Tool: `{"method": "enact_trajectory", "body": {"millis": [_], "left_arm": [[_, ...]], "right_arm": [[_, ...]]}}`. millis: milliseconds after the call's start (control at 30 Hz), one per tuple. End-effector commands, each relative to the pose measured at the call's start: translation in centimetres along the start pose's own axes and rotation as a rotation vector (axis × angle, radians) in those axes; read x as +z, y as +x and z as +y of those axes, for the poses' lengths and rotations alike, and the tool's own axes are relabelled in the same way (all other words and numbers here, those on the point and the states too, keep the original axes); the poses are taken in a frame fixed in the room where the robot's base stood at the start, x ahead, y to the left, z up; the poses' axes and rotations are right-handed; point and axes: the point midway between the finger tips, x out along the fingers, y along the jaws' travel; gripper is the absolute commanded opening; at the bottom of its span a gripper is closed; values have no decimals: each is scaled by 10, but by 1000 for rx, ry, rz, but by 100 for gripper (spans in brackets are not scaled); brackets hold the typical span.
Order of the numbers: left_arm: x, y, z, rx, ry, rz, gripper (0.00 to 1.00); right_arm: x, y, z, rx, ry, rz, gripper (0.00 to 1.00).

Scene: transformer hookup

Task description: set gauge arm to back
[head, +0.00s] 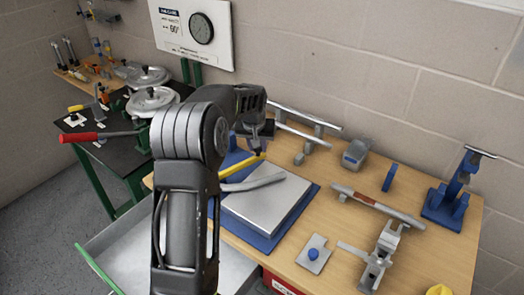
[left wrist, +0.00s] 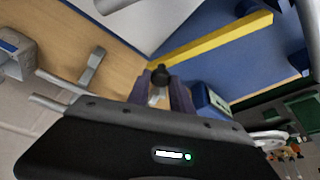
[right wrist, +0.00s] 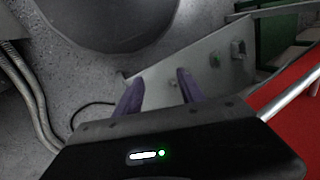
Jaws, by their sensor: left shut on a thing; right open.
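The yellow gauge arm (head: 240,167) crosses the back left of a blue base (head: 309,204) with a silver plate (head: 272,210) on it. In the left wrist view the gauge arm (left wrist: 215,40) ends at a black knob (left wrist: 160,73). My left gripper (head: 258,148) reaches down over that end; its fingers are shut on the knob, as the left wrist view (left wrist: 160,92) shows. My arm hides part of the base and plate in the head view. My right gripper (right wrist: 158,85) is open and empty; it shows only in its own wrist view.
A grey curved lever (head: 253,183) lies across the plate near the gauge arm. A silver rail stand (head: 308,133) is behind. A blue stand (head: 448,195), a red-and-grey tool (head: 375,205) and a clamp (head: 378,262) occupy the right. Beneath my right gripper is grey floor and a metal panel (right wrist: 200,75).

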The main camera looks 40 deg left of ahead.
Motion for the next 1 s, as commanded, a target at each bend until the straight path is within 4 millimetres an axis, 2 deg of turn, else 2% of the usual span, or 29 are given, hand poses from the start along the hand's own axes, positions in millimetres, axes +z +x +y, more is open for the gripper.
{"method": "enact_trajectory", "body": {"millis": [200, 400, 933, 967, 1000], "left_arm": [[-14, 5, -15, -61, -141, 2, 0], [-20, 8, -25, -93, -223, 2, 0], [-22, 9, -28, -104, -254, 1, 0], [-22, 9, -28, -104, -254, 0, 29], [-22, 9, -28, -104, -254, 0, 32]], "right_arm": [[0, -1, 0, 0, 0, 0, 46], [0, -2, 0, 1, 0, -1, 46], [0, -2, 0, 1, 0, -1, 46], [0, -2, 0, 1, 0, -1, 46], [0, -2, 0, 1, 0, -1, 46]]}}
